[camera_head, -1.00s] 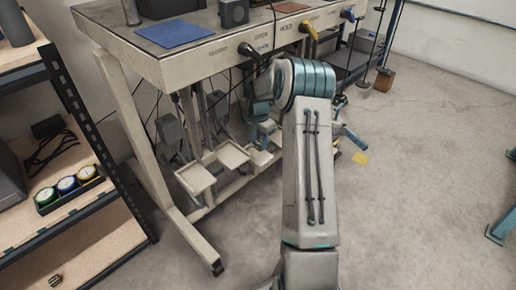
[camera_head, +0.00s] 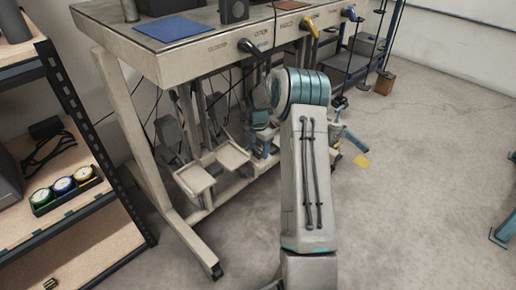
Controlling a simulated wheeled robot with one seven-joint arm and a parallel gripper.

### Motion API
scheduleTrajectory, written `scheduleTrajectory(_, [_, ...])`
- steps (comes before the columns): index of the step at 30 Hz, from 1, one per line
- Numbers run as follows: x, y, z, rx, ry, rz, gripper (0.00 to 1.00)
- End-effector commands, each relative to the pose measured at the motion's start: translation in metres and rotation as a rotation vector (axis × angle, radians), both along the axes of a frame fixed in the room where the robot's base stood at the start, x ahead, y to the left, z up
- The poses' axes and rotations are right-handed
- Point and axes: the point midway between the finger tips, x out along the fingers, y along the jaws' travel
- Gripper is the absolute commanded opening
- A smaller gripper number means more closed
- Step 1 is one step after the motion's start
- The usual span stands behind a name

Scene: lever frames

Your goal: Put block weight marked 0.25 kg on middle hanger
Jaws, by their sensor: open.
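Dark hanging rods with discs (camera_head: 382,42) show at the back right, past the bench end; I cannot tell which hanger is the middle one. A brown block (camera_head: 384,83) sits low near the foot of these rods. Its marking is too small to read, so I cannot tell whether it is the 0.25 kg weight. My own arm stands in the centre and hides part of the area under the bench. Teal parts show on both sides behind it, but I cannot make out my gripper or its fingertips among them.
The bench (camera_head: 200,62) carries a blue mat (camera_head: 170,29) and black, yellow (camera_head: 310,27) and blue handles along its front. Pedals (camera_head: 194,179) stand below it. A shelf (camera_head: 85,222) at left holds three round gauges (camera_head: 62,186).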

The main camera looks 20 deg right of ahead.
Motion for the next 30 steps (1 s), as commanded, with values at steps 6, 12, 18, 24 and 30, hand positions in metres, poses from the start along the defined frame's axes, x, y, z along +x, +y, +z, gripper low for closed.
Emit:
scheduleTrajectory(6, [0.000, 0.000, 0.010, -0.001, -0.001, 0.000, 0.59])
scheduleTrajectory(12, [0.001, 0.000, 0.042, -0.001, -0.004, 0.000, 0.59])
scheduleTrajectory(18, [0.000, 0.000, 0.073, 0.000, -0.002, 0.000, 0.59])
scheduleTrajectory(24, [0.000, 0.000, 0.079, 0.000, 0.000, 0.000, 0.59])
scheduleTrajectory(30, [0.000, 0.000, 0.078, 0.000, 0.000, 0.000, 0.59])
